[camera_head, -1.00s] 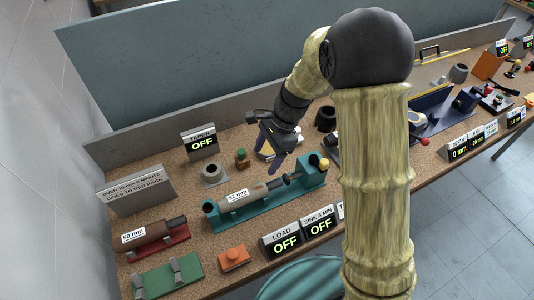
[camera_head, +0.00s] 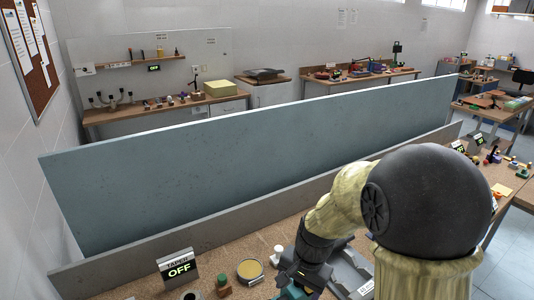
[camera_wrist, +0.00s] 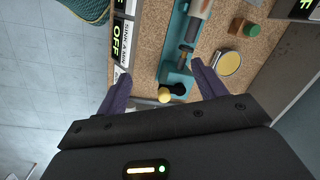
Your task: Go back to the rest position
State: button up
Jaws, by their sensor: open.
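My gripper (camera_wrist: 161,70) is open and empty in the wrist view, its two purple-grey fingers spread wide. Beyond the fingers lies the teal fixture (camera_wrist: 170,62) with a metal and tan cylindrical part (camera_wrist: 200,10) in it, cut off by the top edge. A yellow knob (camera_wrist: 164,97) and a black one show at the fixture's near end, between the fingers. In the head view my gripper (camera_head: 292,288) is low in the picture, by the bottom edge, with its fingertips not clearly seen.
A tall blue-grey panel (camera_head: 250,155) and a lower grey board stand behind the bench.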

jog(key=s+d+r+n+t+h, duration=0.1)
jog(key=s+d+n+t, duration=0.1)
jog(key=s+d+n, duration=0.4)
jog(key=shift+s+d+r+h, duration=0.25)
jog(key=shift+d+r+h, duration=0.15)
jog(key=shift+d, duration=0.6)
jog(key=shift+s, duration=0.1)
jog(key=shift+w, duration=0.2)
jog(key=shift+s+d, duration=0.15)
jog(key=shift+d, duration=0.05)
